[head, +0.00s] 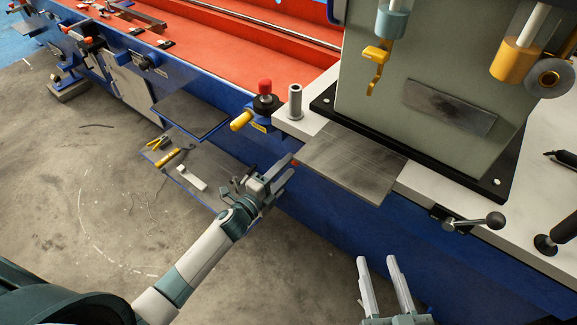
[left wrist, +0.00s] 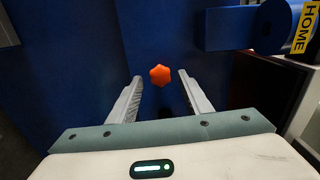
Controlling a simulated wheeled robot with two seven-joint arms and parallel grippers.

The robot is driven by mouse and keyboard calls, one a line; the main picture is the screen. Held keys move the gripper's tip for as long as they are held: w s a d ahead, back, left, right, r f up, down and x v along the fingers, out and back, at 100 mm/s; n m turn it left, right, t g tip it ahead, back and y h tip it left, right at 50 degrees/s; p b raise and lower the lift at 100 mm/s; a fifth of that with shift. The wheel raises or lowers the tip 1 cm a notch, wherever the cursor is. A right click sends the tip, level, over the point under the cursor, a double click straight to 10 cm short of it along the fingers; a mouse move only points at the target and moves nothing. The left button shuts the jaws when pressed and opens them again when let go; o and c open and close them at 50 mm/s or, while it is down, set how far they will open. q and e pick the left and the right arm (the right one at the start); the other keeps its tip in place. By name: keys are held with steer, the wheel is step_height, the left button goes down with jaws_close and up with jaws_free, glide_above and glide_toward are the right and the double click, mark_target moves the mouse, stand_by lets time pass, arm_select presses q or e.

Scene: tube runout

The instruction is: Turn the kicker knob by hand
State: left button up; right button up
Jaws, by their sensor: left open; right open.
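The kicker knob is most likely the small orange lobed knob (left wrist: 159,75) on the blue machine face in the left wrist view. It sits ahead of and between the fingertips, with a visible gap to both. In the head view only a small red-orange spot (head: 294,163) shows at the fingertips, mostly hidden by them. My left gripper (head: 284,174) is open and empty in front of the blue side panel; its two fingers also show in the left wrist view (left wrist: 160,80). My right gripper (head: 377,262) is open and empty at the bottom of the head view.
A yellow-ended lever (head: 241,121) and a red-topped button (head: 265,87) stand above left of my left gripper. A grey metal plate (head: 350,162) juts out at the right. A low shelf with tools (head: 190,178) lies to the left. A ball-ended crank (head: 494,221) sits farther right.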

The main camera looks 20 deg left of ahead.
arm_select(q)
steer(key=p+v, duration=0.1)
steer(key=v, duration=0.3)
steer(key=shift+s+a, duration=0.1)
steer(key=shift+s, duration=0.2)
steer(key=shift+s, duration=0.15)
steer(key=v, duration=1.7)
steer(key=shift+a+r, duration=0.1)
stand_by(0.4)
